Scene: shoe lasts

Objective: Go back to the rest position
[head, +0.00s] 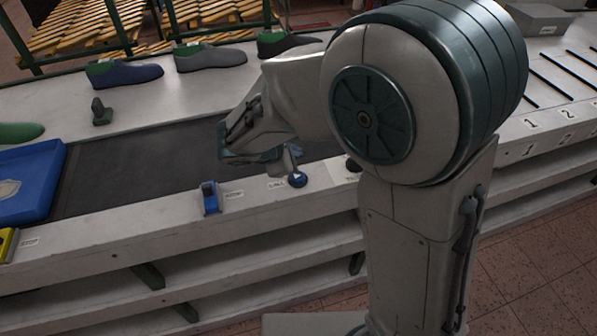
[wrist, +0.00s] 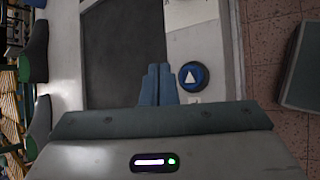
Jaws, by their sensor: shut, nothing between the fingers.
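My gripper (wrist: 158,85) is shut and empty, its two fingers together in the wrist view. In the head view my gripper (head: 292,158) hangs over the front edge of the bench (head: 110,235), partly hidden behind my own arm. A round blue button with a white triangle (head: 298,179) sits on that edge, close by the fingers. The button also shows in the wrist view (wrist: 192,76), just right of the fingertips. I cannot tell whether the fingers touch it.
A dark belt (head: 130,165) runs along the bench. A blue tray (head: 30,180) is at its left end. A blue switch (head: 210,198) stands on the front edge. Several shoes on lasts (head: 125,73) line the back. A grey box (head: 540,18) stands far right, beyond numbered slots.

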